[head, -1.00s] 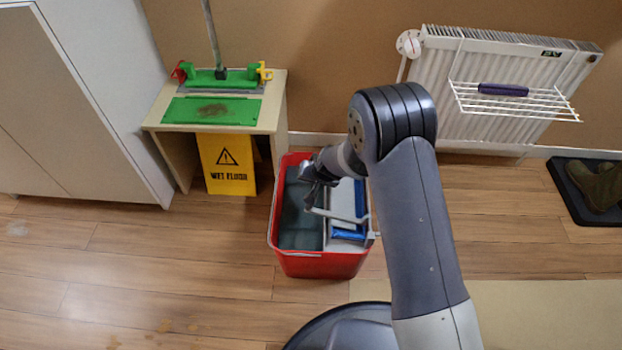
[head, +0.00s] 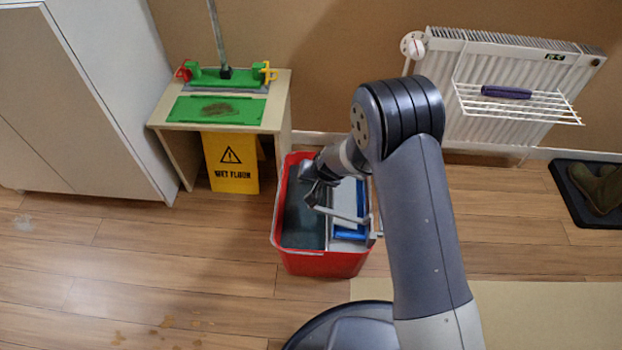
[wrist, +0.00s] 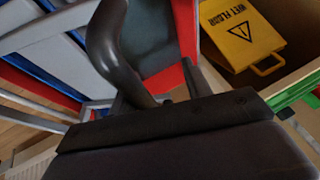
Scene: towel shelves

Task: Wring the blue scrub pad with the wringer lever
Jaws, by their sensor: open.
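The red bucket (head: 318,264) stands on the floor, with dark water in its left half and the wringer on its right half. Blue material that looks like the scrub pad (head: 350,236) shows along the edges of a pale plate in the wringer; most of it is covered. The grey wringer lever (head: 342,214) runs across the bucket, its left end near my fingers. My gripper (head: 314,191) is open over the bucket at that end. I cannot tell whether it touches the lever.
A white radiator with rack (head: 520,104) is behind right. A boot tray (head: 572,200) lies far right.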

